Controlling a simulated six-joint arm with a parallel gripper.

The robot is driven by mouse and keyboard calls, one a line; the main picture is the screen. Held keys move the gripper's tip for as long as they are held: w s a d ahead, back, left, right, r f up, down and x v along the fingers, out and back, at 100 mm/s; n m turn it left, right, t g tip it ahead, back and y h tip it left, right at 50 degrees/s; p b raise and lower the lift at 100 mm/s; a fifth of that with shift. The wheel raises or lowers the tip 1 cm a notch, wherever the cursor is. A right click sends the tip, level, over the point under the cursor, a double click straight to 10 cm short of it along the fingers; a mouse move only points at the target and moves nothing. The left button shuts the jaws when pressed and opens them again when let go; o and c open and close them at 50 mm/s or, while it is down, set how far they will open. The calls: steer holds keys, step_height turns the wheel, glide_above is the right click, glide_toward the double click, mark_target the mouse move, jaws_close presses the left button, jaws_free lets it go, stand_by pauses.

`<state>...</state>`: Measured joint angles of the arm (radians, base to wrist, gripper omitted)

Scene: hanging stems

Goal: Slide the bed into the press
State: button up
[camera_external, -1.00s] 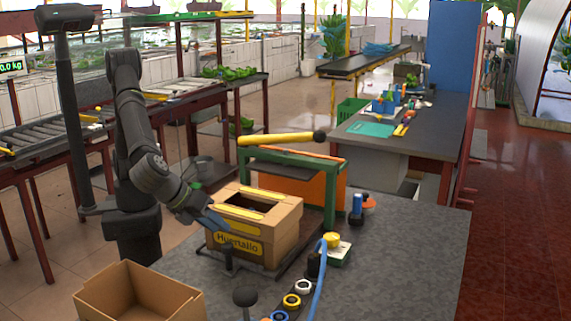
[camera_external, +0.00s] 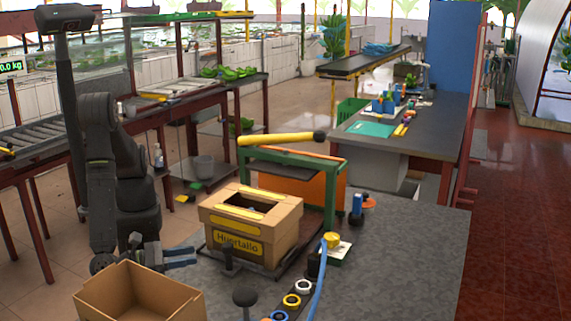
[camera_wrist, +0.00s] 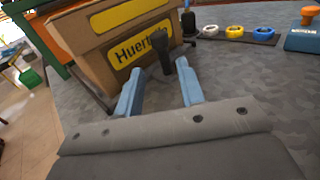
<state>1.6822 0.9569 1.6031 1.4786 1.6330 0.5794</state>
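The press (camera_external: 331,195) has a green frame and a long yellow lever (camera_external: 275,140). A dark flat bed (camera_external: 278,268) lies in front of it, carrying a cardboard box (camera_external: 283,235) with a yellow "Huertallo" label. A black upright handle (camera_external: 228,260) stands at the bed's near edge; a black handle also shows ahead of the fingers in the wrist view (camera_wrist: 160,48). My gripper (camera_external: 190,255) is left of that handle, low over the table. Its blue fingers are apart and empty in the wrist view (camera_wrist: 161,72). How far the bed reaches under the press is hidden by the box.
An open cardboard box (camera_external: 140,295) stands close below my gripper at the near left. A black knob (camera_external: 245,297), coloured rings (camera_external: 292,300) and a blue strip (camera_external: 318,280) are at the near middle. The grey table right of the press is mostly clear.

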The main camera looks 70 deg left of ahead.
mark_target(228, 250)
steer(key=w, duration=1.1)
steer(key=shift+w, duration=0.25)
